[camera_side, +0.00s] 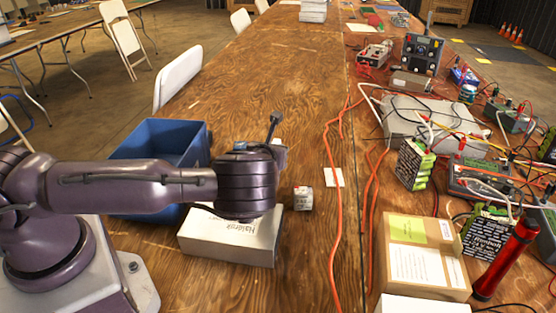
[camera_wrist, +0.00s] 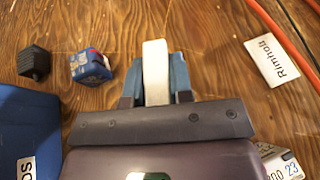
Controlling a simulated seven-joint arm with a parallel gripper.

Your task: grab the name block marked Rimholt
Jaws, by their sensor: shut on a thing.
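My gripper (camera_wrist: 155,75) points down over the table and is shut on a pale, narrow block (camera_wrist: 155,72). The block stands between the two blue-grey fingers, and I see no lettering on it. In the side view my gripper (camera_side: 279,154) is mostly hidden behind my wrist. A flat white piece marked Rimholt (camera_wrist: 272,59) lies on the table to the right of my gripper, apart from it. In the side view a white piece (camera_side: 334,177) lies to the right of my gripper, its writing unreadable.
A blue bin (camera_side: 150,135) stands left. A white box (camera_side: 232,243) is below my wrist, with a small printed block (camera_side: 303,198) beside it. A black cube (camera_wrist: 35,62) and a blue cube (camera_wrist: 90,66) lie left. Orange cables (camera_side: 334,225) run along the right.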

